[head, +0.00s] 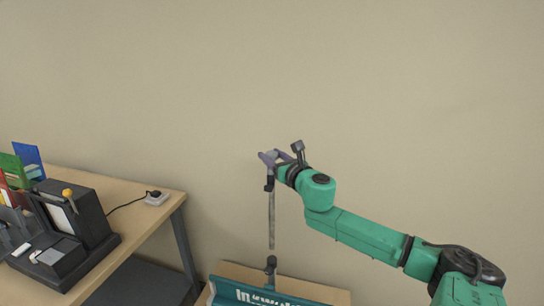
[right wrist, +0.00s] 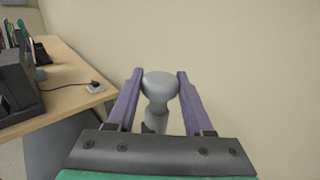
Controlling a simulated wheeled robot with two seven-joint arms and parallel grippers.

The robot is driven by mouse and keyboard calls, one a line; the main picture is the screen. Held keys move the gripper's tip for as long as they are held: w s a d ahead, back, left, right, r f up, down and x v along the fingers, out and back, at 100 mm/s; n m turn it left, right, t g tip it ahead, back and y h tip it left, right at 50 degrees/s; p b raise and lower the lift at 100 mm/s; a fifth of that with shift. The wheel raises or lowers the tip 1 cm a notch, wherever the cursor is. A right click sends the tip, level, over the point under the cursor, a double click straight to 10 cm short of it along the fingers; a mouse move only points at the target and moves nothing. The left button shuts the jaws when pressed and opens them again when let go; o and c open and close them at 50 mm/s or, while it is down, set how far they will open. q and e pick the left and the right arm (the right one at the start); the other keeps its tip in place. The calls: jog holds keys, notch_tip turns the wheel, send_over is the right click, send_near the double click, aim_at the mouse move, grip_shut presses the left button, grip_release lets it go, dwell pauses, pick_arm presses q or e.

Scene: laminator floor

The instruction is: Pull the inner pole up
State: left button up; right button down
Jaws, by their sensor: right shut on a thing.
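A thin grey inner pole (head: 271,220) stands upright in the head view, in front of the wall. A dark clamp (head: 270,262) sits at its lower end, just above a teal banner. My right gripper (head: 268,157) is at the pole's top, its purple fingers on either side of it. In the right wrist view, the right gripper (right wrist: 160,88) is shut on the rounded grey top of the pole (right wrist: 160,85). My left gripper is in neither view.
A teal printed banner (head: 262,293) and a cardboard-coloured box (head: 325,289) are below the pole. A wooden table (head: 150,190) at left holds a black laminator-like machine (head: 75,225) and a white socket block (head: 157,198). The wall area right of the pole is clear.

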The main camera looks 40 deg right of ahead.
jog(key=shift+c, duration=2.3)
grip_release()
jog(key=shift+d+r, duration=0.1)
jog(key=shift+r, duration=0.35)
jog(key=shift+o, duration=0.6)
jog(key=shift+f, duration=0.1)
jog(key=shift+s+f, duration=0.1)
jog(key=shift+f, duration=0.05)
jog(key=shift+s+a+f, duration=0.15)
jog(key=shift+s+a, duration=0.05)
jog(key=shift+s, duration=0.3)
jog(key=s+a+p, duration=0.1)
jog(key=s+a, duration=0.1)
jog(key=s, duration=1.1)
jog(key=shift+s+a+r, duration=0.15)
jog(key=shift+a+r, duration=0.1)
jog(key=shift+r, duration=0.05)
